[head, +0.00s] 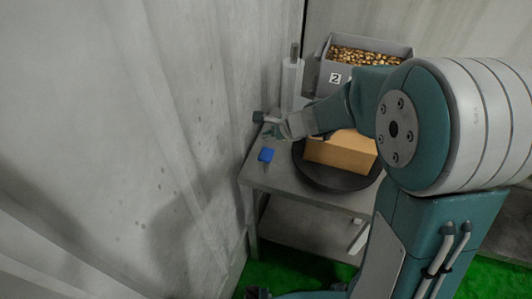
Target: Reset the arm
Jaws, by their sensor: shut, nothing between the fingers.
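My arm enters from the right and reaches left over the grey table (262,182). My gripper (262,117) is at the far left end of the arm, over the table's back left part near the wall. It is small in view and partly hidden by my wrist, and it looks shut with nothing held. A small blue block (266,155) lies on the table below and in front of the gripper, apart from it.
A brown box (342,155) sits on a dark round turntable (325,181), partly behind my arm. A grey bin marked 2 (335,78) full of gold-brown pieces stands behind. A white bottle-like object (292,80) is left of it. A concrete wall (180,120) borders the table's left side.

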